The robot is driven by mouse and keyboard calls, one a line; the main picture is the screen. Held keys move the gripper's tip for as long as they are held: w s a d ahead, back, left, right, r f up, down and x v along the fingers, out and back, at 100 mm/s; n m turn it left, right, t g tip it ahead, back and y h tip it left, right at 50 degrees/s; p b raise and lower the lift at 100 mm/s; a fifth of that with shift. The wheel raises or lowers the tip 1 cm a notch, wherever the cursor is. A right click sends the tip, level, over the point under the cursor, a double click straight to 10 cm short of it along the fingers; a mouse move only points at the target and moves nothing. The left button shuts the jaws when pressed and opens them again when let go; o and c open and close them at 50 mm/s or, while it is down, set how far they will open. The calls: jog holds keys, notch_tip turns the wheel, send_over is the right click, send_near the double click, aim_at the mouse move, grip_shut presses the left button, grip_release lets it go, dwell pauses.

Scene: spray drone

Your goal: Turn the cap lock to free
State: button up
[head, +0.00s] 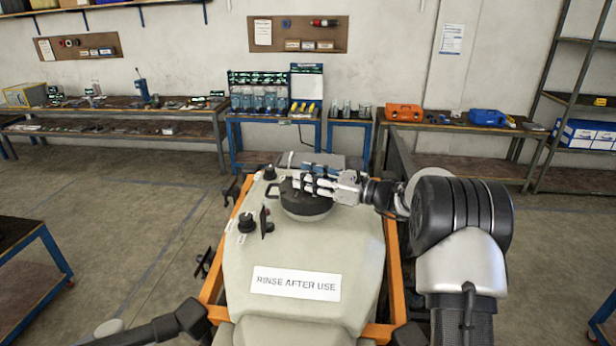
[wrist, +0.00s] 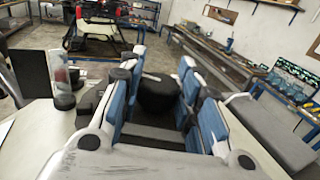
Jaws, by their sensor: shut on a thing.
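The pale tank (head: 345,245) stands in an orange frame in front of me, with a wide round black cap (head: 305,208) on its top. My gripper (head: 297,183) comes in from the right, low over the cap, with its fingers pointing left. In the wrist view its blue-and-white fingers (wrist: 160,75) stand on both sides of a black round knob (wrist: 158,94) and are closed on it. The fingers and the dark palm hide its lower part. No lock marking is readable.
Left of the cap are a small black knob (head: 247,223), an upright black lever (head: 266,223) and another knob (head: 270,173), with small white labels. A "RINSE AFTER USE" label (head: 296,283) lies on the tank.

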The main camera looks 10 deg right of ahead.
jog(key=o, duration=1.1)
jog(key=v, duration=1.2)
jog(key=shift+a, duration=0.1)
